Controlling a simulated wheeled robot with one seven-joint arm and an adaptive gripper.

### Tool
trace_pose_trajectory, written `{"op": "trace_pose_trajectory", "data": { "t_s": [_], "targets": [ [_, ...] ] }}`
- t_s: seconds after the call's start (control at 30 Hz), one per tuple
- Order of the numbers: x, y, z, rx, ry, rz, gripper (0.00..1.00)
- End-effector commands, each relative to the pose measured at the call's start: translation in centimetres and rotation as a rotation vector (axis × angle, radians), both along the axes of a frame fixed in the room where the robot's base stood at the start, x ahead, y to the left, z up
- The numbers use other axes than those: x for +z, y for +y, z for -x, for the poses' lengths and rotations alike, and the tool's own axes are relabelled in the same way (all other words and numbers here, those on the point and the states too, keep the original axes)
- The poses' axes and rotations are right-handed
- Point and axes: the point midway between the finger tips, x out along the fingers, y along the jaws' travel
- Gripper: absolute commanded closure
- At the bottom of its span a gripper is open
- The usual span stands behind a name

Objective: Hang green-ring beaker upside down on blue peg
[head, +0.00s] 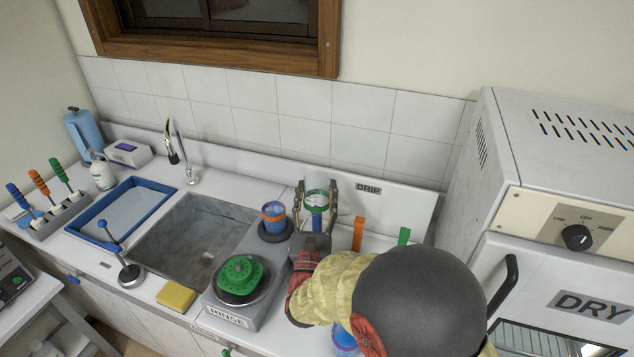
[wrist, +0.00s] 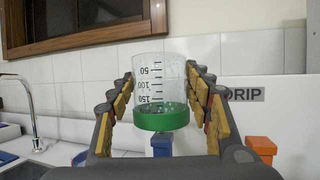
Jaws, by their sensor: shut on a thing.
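The clear beaker (wrist: 148,73) with a green ring (wrist: 160,117) is between the fingers of my gripper (head: 317,194), which is shut on it. Its ring is at the bottom and the 50 mark is above the 150 mark, so it is upside down and looks upright in line. The beaker also shows in the head view (head: 317,181). The blue peg (head: 317,222) is directly below the ring; its top also shows in the wrist view (wrist: 162,146). I cannot tell whether the peg tip is inside the beaker.
An orange peg (head: 358,234) and a green peg (head: 404,236) stand to the right, by the DRIP label (head: 368,188). An orange-ringed blue cup (head: 273,216) stands left on the rinse unit (head: 222,309). The sink (head: 190,240) is further left; the DRY oven (head: 560,200) is right.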

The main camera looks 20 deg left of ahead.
Motion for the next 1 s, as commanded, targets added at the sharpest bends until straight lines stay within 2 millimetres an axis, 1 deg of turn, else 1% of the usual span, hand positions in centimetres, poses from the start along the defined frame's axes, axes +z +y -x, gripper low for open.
{"op": "trace_pose_trajectory", "data": {
  "t_s": [0.03, 0.1, 0.5, 0.7, 1.0],
  "targets": [
    [-0.8, 0.0, -0.1, 0.001, 0.003, 0.002, 0.75],
    [-1.6, 0.0, 0.0, 0.000, 0.002, 0.001, 0.75],
    [-6.5, 0.0, 0.0, 0.001, -0.001, -0.002, 0.75],
    [-8.0, 0.0, 0.0, 0.000, -0.001, -0.001, 0.75],
    [-8.8, 0.0, 0.0, 0.000, 0.000, 0.000, 0.75]
  ]
}}
